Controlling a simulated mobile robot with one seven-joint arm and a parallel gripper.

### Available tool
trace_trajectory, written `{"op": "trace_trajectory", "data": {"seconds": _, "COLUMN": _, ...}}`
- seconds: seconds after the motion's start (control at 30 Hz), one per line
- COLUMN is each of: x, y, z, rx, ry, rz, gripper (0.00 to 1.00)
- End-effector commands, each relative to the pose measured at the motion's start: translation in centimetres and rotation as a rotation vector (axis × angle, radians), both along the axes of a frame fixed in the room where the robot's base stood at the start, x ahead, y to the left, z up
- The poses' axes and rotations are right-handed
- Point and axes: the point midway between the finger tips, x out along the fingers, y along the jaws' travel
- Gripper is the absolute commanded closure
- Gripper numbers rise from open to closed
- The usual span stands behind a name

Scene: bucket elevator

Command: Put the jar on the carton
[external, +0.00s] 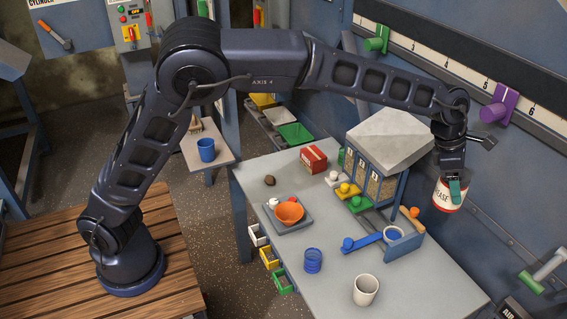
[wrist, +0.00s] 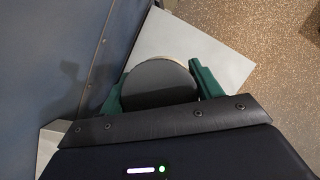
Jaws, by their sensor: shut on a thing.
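The jar (external: 442,200) is white with red bands and a label whose visible letters read "EASE". My gripper (external: 456,188) is shut on it at the far right, in the air near the back wall and right of the sloped-top dispenser. In the wrist view the jar's round dark top (wrist: 160,83) sits between my gripper's two green fingers. The carton is a small red box with white on it (external: 313,159), standing at the back left of the grey table, well left of my gripper. Its top looks clear.
The grey dispenser (external: 388,138) with a sloped top stands between the carton and the jar. Purple and green handles (external: 499,105) stick out of the wall.

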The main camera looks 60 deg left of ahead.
Motion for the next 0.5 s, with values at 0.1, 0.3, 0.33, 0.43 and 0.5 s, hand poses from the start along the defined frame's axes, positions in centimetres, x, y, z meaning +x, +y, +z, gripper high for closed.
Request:
{"op": "trace_trajectory", "data": {"seconds": 0.1, "x": 0.9, "y": 2.8, "z": -0.3, "rx": 0.003, "ry": 0.004, "rz": 0.039, "gripper": 0.69}}
{"op": "trace_trajectory", "data": {"seconds": 0.3, "x": 2.5, "y": 7.9, "z": -0.3, "rx": 0.004, "ry": 0.003, "rz": 0.112, "gripper": 0.69}}
{"op": "trace_trajectory", "data": {"seconds": 0.33, "x": 2.7, "y": 8.9, "z": -0.3, "rx": 0.004, "ry": 0.003, "rz": 0.126, "gripper": 0.69}}
{"op": "trace_trajectory", "data": {"seconds": 0.43, "x": 3.6, "y": 12.7, "z": -0.3, "rx": 0.003, "ry": 0.003, "rz": 0.179, "gripper": 0.69}}
{"op": "trace_trajectory", "data": {"seconds": 0.5, "x": 4.1, "y": 15.7, "z": -0.3, "rx": 0.004, "ry": 0.002, "rz": 0.220, "gripper": 0.69}}
